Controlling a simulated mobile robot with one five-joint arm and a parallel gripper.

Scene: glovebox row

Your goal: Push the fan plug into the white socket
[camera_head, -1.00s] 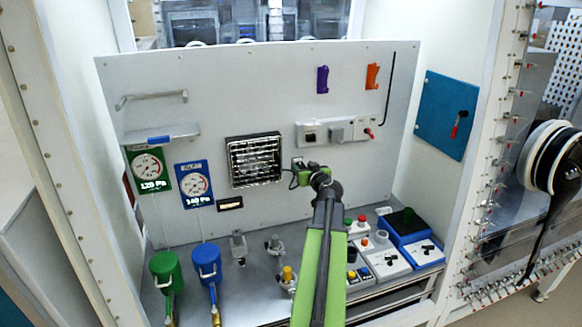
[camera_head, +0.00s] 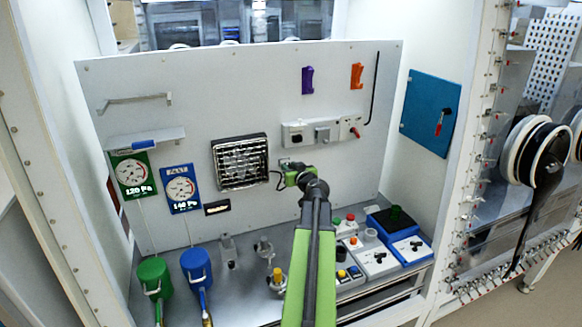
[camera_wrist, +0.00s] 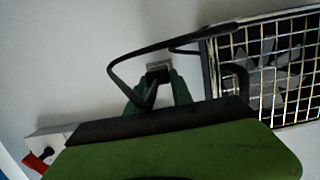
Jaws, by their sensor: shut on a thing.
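My gripper (camera_head: 291,174) is in front of the back panel, right of the fan and below the socket strip. In the wrist view, its green fingers (camera_wrist: 157,86) are shut on a small grey fan plug (camera_wrist: 158,68). A black cable (camera_wrist: 180,40) loops from the plug side towards the fan (camera_head: 240,162), which also shows in the wrist view (camera_wrist: 268,68). The white socket (camera_head: 296,135) is at the left of the strip, with a dark face, above my gripper and apart from it. The plug's prongs are hidden.
The strip also carries a grey box (camera_head: 322,134) and a red switch (camera_head: 355,132). Purple (camera_head: 308,80) and orange (camera_head: 357,76) holders hang above. Gauges (camera_head: 182,189) are left of the fan. Valves and control boxes (camera_head: 377,258) stand on the bench below.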

